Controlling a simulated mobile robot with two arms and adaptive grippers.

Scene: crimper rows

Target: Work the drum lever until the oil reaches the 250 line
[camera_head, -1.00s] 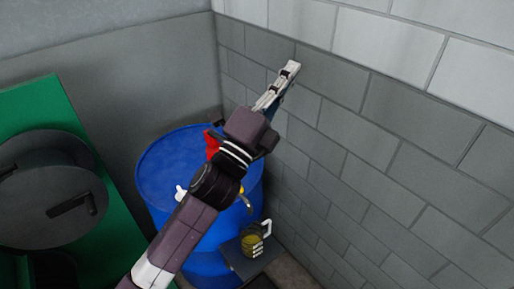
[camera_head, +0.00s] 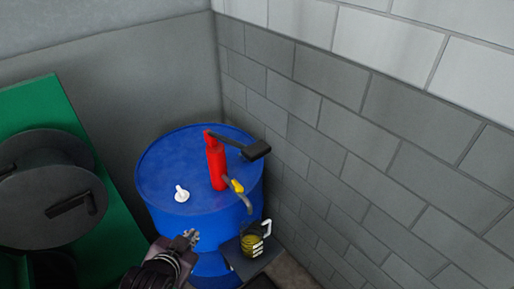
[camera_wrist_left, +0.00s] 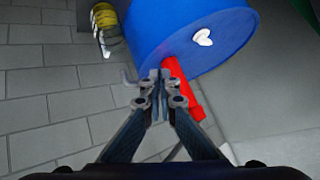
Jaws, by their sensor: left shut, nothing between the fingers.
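A blue drum (camera_head: 165,178) stands in the corner with a red pump (camera_head: 216,168) upright on its top. The pump's dark lever (camera_head: 256,150) points right towards the block wall. A curved spout (camera_head: 240,198) with a yellow part hangs over the drum's edge. A jug (camera_head: 251,244) with yellow oil and white marks stands below it; I cannot read the level. My left gripper (camera_head: 191,237) is shut and empty, in front of the drum and apart from the lever. In the left wrist view its fingers (camera_wrist_left: 160,78) overlap the red pump (camera_wrist_left: 182,90). My right gripper is not in view.
The jug stands on a small dark shelf (camera_head: 238,262) beside the drum. A white cap (camera_head: 181,193) sits on the drum top. A green cabinet with a dark reel (camera_head: 45,195) stands at the left. The block wall (camera_head: 330,120) bounds the right.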

